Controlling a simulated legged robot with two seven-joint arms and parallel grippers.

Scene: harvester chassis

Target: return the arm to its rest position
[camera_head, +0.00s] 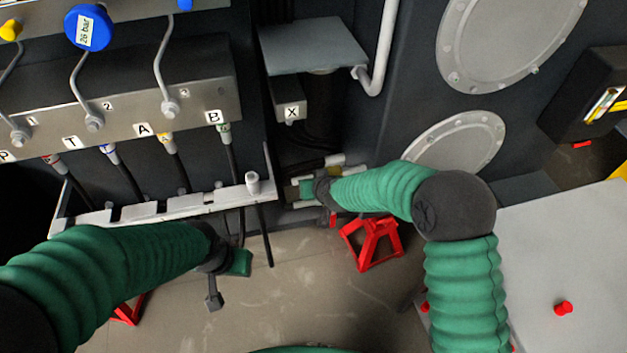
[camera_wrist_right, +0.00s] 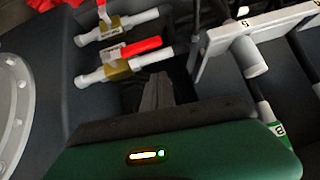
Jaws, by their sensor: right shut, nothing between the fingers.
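My right arm, in a green ribbed sleeve (camera_head: 385,190), reaches in from the lower right of the head view. Its gripper (camera_head: 298,192) is beside the valves under the X block. In the right wrist view its dark fingers (camera_wrist_right: 157,92) are together and empty, just below two brass-bodied valves (camera_wrist_right: 118,66), one with a red handle. My left arm, in the same green sleeve (camera_head: 110,275), comes in from the left. Its gripper (camera_head: 213,298) hangs below the white rail, over the floor; its fingers are too small to judge.
A white slotted rail (camera_head: 155,206) holds hoses below the metal manifold (camera_head: 120,100) with ports P, T, A and B. The X block (camera_head: 290,110) hangs above the right gripper. A red stand (camera_head: 372,243) is on the floor. A grey surface (camera_head: 570,260) lies at right.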

